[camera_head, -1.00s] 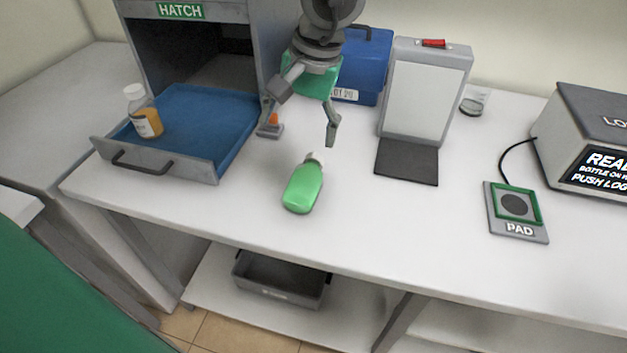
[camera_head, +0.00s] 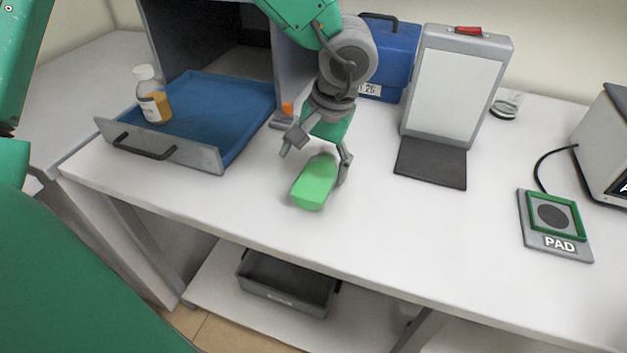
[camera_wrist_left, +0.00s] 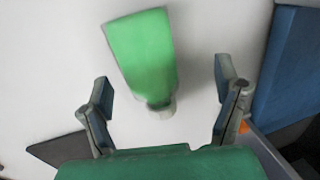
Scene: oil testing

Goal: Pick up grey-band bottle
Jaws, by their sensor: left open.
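A green bottle (camera_head: 315,184) with a pale grey neck end lies on its side on the white table. No band can be made out on it; its neck is hidden under the gripper in the head view. My left gripper (camera_head: 313,166) is open just above its neck end, one finger on each side. In the left wrist view the bottle (camera_wrist_left: 142,52) lies between and beyond the open fingers (camera_wrist_left: 163,82), apart from both. An amber bottle (camera_head: 152,100) with a white cap and pale label stands in the blue tray. My right gripper is not in view.
The pulled-out blue tray (camera_head: 215,110) and a blue case (camera_head: 393,50) stand behind. A white panel (camera_head: 445,85) with a dark base, a pad (camera_head: 553,222) and a boxy device (camera_head: 610,140) are at right. The table's front is clear.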

